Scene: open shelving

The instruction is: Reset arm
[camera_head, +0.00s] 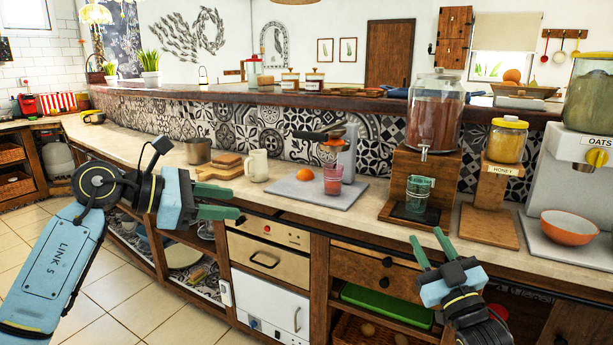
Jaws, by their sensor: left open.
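My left gripper (236,202) comes in from the left on a blue arm. Its two green fingers are apart with nothing between them, in front of the counter's front edge. My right gripper (425,235) is at the lower right, pointing up and to the left. Its green fingers are spread and empty, in front of the drawers and the open shelf. Neither gripper touches anything that I can see.
The counter (340,213) holds a cutting board (219,173), a white mug (257,165), a red glass (333,179), a drink dispenser (434,112), a honey jar (507,140) and an orange bowl (569,227). Open tiled floor (115,300) lies at the lower left.

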